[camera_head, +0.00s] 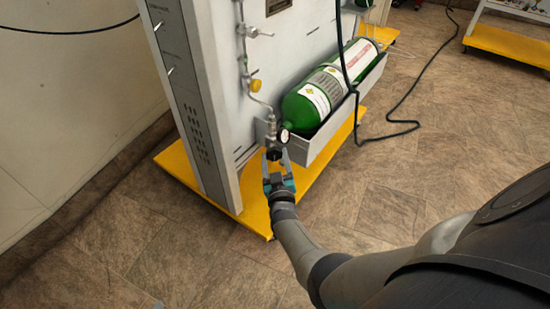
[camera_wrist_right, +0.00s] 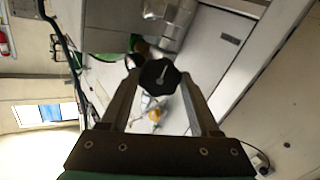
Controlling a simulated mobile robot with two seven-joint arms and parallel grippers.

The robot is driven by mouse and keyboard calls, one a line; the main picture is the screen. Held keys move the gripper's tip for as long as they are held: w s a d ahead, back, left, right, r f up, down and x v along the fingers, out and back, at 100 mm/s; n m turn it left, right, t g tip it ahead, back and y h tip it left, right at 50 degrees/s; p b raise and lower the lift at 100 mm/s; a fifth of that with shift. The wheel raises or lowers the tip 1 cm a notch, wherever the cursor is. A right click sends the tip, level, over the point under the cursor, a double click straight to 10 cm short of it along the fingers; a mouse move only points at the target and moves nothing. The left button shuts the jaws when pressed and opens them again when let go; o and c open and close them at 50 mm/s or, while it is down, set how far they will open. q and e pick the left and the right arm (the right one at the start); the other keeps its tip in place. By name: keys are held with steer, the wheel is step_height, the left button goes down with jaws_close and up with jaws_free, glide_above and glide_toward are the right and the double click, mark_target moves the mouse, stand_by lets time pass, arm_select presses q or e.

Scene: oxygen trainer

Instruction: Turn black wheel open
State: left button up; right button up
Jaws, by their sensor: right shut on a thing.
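The black wheel (camera_head: 273,154) sits at the lower end of the valve fitting beside the green cylinder's left end. In the right wrist view, the wheel (camera_wrist_right: 158,76) is a dark knob with several lobes and a light mark on its face. My right gripper (camera_head: 275,160) reaches it from the front. In the right wrist view, my right gripper (camera_wrist_right: 159,82) has one finger on each side of the wheel and is shut on it. The wheel's back is hidden. My left gripper is not in view.
The green cylinder (camera_head: 310,103) lies in a grey tray (camera_head: 340,119) on the panel's side. A round gauge (camera_head: 284,135) is close to my fingers. A yellow knob (camera_head: 255,85) is on the pipe above. The yellow base (camera_head: 252,213) sticks out below. A black cable (camera_head: 404,122) trails over the floor at right.

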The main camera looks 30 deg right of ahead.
mark_target(275, 156)
steer(key=shift+n, duration=0.3)
steer(key=o, duration=1.4)
steer(key=shift+c, duration=0.2)
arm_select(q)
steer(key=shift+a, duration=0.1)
arm_select(e)
steer(key=shift+s, duration=0.1)
steer(key=shift+s+a+p, duration=0.25)
steer(key=shift+s+p, duration=0.05)
steer(key=shift+s, duration=0.05)
steer(key=shift+p+v, duration=0.6)
steer(key=shift+v, duration=0.55)
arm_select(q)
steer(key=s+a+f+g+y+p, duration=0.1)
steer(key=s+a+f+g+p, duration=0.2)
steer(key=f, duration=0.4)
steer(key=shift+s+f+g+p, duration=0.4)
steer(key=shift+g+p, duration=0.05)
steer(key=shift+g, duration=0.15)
arm_select(e)
steer(key=v, duration=1.2)
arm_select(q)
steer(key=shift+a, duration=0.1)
arm_select(e)
steer(key=shift+w+r, duration=0.1)
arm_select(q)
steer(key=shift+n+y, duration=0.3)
arm_select(e)
steer(key=shift+w, duration=0.1)
